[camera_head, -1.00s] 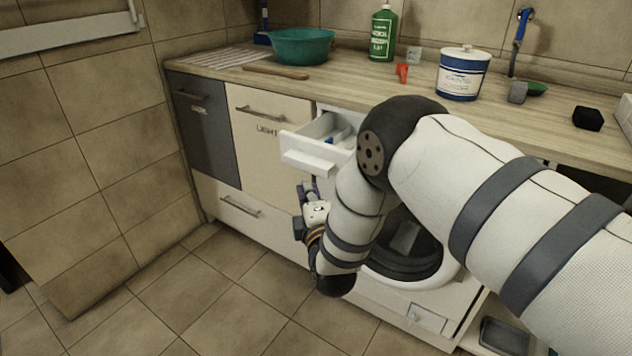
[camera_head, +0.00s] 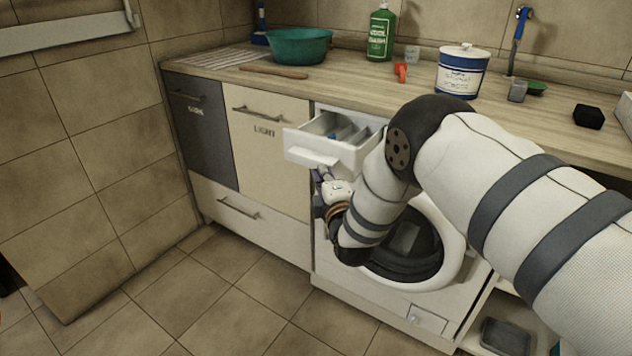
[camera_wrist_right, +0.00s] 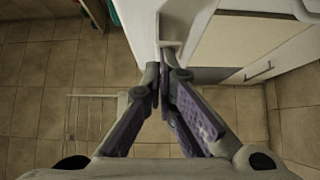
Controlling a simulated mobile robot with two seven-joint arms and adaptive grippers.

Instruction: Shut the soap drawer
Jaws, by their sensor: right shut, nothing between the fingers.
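The white soap drawer (camera_head: 332,150) sticks out of the top left of the washing machine (camera_head: 405,290) and is open, with its compartments showing. My right gripper (camera_head: 322,174) is shut and empty. Its fingertips are just below the drawer's front, near the handle; I cannot tell whether they touch. In the right wrist view my right gripper (camera_wrist_right: 161,72) has its fingertips together close to the white drawer front (camera_wrist_right: 150,30). My left gripper is not in view.
The worktop holds a green basin (camera_head: 300,46), a green bottle (camera_head: 381,34), a red cup (camera_head: 401,72) and a white-and-blue tub (camera_head: 463,72). Cabinet doors (camera_head: 265,145) stand left of the machine. The floor (camera_head: 200,290) in front is clear.

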